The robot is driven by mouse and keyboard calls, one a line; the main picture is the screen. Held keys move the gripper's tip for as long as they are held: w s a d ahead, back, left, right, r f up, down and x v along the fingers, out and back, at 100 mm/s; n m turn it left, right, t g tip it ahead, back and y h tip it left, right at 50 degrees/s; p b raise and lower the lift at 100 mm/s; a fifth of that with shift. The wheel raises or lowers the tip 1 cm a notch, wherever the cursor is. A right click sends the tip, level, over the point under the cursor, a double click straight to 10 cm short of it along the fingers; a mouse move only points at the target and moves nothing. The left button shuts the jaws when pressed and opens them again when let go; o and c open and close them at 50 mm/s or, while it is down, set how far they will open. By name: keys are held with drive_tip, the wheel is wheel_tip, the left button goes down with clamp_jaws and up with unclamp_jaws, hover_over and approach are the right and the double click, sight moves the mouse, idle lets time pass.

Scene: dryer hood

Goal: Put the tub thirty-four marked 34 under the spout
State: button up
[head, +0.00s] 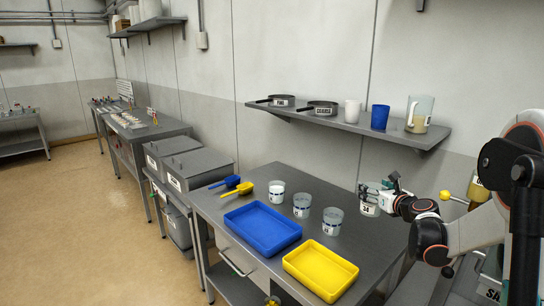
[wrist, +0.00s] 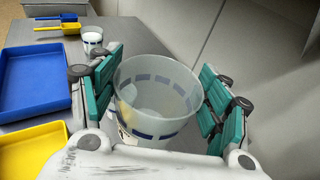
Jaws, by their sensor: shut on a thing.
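The tub marked 34 (head: 369,208) is clear, with a white label, at the right end of the steel table. My gripper (head: 378,190) is shut on it from the right. In the wrist view the tub (wrist: 155,98) stands upright between the teal finger pads of my gripper (wrist: 158,95); it has a band of blue dashes and looks empty. I cannot tell whether its base touches the table. No spout is clearly visible; a yellow-knobbed lever (head: 447,196) and a vessel with tan contents (head: 479,196) show at the right, partly behind my arm.
Three similar tubs (head: 302,206) stand in a row left of the held one. A blue tray (head: 262,232) and a yellow tray (head: 320,271) lie in front. Blue and yellow scoops (head: 237,190) lie at the left. A shelf (head: 350,127) with pans, cups and a jug hangs above.

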drive_tip(key=s+a+f+n+y, duration=0.1)
drive_tip(key=s+a+f, duration=0.1)
drive_tip(key=s+a, duration=0.7)
drive_tip(key=s+a+f+n+y, duration=0.1)
drive_tip(key=s+a+f+y, duration=0.1)
drive_tip(key=s+a, duration=0.7)
drive_tip(key=a, duration=0.3)
drive_tip(key=shift+f+g, duration=0.3)
